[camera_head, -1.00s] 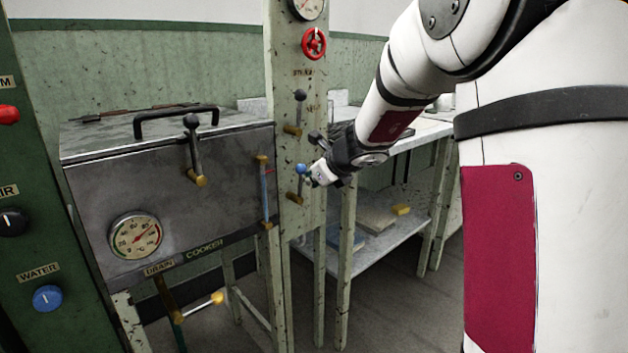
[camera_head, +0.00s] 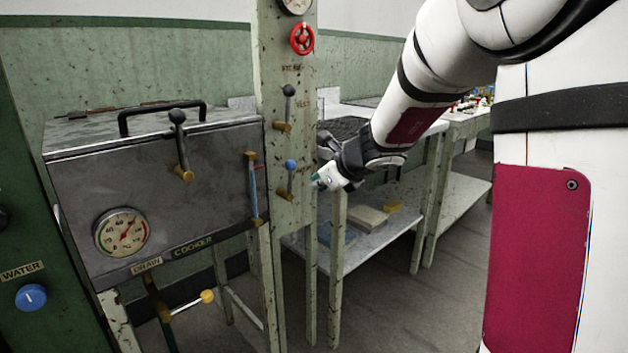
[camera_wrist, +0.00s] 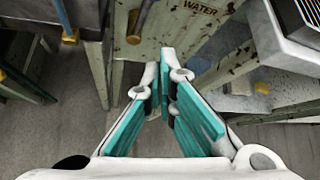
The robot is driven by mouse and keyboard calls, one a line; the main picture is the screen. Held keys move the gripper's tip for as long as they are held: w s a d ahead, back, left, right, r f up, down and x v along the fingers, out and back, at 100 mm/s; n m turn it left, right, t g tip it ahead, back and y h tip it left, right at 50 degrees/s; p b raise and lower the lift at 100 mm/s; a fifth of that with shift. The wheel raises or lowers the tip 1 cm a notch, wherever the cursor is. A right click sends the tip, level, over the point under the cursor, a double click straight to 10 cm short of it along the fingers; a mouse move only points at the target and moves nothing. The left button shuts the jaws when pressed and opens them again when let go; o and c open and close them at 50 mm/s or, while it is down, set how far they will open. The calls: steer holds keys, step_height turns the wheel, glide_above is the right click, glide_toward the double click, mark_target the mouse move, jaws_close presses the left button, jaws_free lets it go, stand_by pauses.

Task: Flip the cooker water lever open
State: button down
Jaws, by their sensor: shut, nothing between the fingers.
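The water lever, with a blue ball knob (camera_head: 290,165) above a brass base (camera_head: 284,193), stands upright on the pale green post (camera_head: 290,224) right of the cooker. In the wrist view, a brass part (camera_wrist: 140,20), apparently of that lever, shows at the top beside the WATER label (camera_wrist: 200,7). The blue knob is not seen there. My gripper (camera_head: 318,182) is just right of the lever, apart from it. Its teal-padded fingers (camera_wrist: 166,84) are closed together and empty.
The grey cooker (camera_head: 225,160) stands left of the post, with a black-knobbed lever (camera_head: 180,145) on its front. A table (camera_head: 408,125) with a lower shelf stands behind my gripper.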

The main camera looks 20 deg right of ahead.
steer(key=shift+s+a+r+p, duration=0.15)
steer(key=shift+s+r, duration=0.1)
steer(key=shift+s, duration=0.45)
steer(key=shift+s+a+r+p, duration=0.1)
steer(key=shift+s+a+r, duration=0.15)
steer(key=shift+s, duration=0.5)
steer(key=shift+s+a+r+p, duration=0.15)
steer(key=shift+s+r, duration=0.15)
steer(key=shift+s, duration=0.4)
steer(key=s+a+r+n+g+y, duration=0.3)
steer(key=s+a+n+g+y, duration=0.15)
steer(key=s+a+n, duration=1.25)
steer(key=s+d+f+n+g+h, duration=0.2)
steer(key=s+n, duration=0.2)
steer(key=s, duration=0.4)
steer(key=s+d+f+n+g+h, duration=0.2)
steer(key=s+n, duration=0.3)
steer(key=s, duration=0.4)
steer(key=s+d+f+n+g+h, duration=0.2)
steer(key=s+n, duration=0.2)
steer(key=s, duration=0.4)
step_height(320, 180, up, 35)
steer(key=t+p, duration=0.4)
steer(key=p, duration=2.9)
steer(key=shift+w+d+n, duration=0.2)
steer(key=shift+w+n, duration=0.05)
steer(key=shift+n, duration=0.15)
